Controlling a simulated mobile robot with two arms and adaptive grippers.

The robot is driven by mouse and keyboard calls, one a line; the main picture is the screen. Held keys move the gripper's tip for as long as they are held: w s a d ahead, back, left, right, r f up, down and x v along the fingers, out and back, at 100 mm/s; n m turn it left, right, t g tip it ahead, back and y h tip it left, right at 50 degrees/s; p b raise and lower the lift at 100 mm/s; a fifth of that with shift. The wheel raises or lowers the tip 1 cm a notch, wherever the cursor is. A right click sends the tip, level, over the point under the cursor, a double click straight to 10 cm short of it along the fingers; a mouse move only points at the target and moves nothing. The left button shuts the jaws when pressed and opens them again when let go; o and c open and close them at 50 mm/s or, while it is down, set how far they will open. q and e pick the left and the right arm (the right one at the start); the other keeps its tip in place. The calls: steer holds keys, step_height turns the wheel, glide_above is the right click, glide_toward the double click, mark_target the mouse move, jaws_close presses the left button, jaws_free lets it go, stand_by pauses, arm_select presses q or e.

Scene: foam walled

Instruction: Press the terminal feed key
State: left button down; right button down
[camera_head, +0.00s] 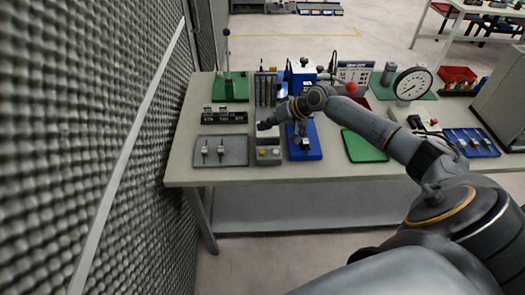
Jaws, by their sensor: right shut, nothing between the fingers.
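My right arm reaches in from the right across the workbench (330,172). Its gripper (266,125) is shut and empty, its dark fingertips pointing left. In the picture it sits just above a small grey box (268,158) with a yellowish and a pale button on its front part. I cannot tell whether the fingertips touch anything. A blue machine (302,75) stands behind the arm, partly hidden by it, with a blue base (304,150) in front. Which control is the terminal feed key is too small to tell. My left gripper is not in view.
A green stand with a lever (229,87) rises behind. A green tray (364,146) and a dial gauge (412,83) are to the right. A foam wall (90,150) borders the left.

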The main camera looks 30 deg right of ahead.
steer(key=shift+a+r, duration=0.1)
steer(key=shift+r, duration=0.05)
steer(key=b, duration=0.6)
glide_above(265, 153)
step_height(265, 153, down, 8)
steer(key=shift+w+r, duration=0.1)
steer(key=shift+r, duration=0.15)
steer(key=shift+f+b, duration=0.65)
steer(key=shift+f, duration=0.1)
stand_by(0.5)
steer(key=shift+f, duration=0.4)
steer(key=shift+f+b, duration=0.6)
stand_by(0.7)
steer(key=shift+r, duration=0.15)
steer(key=shift+r+p, duration=0.85)
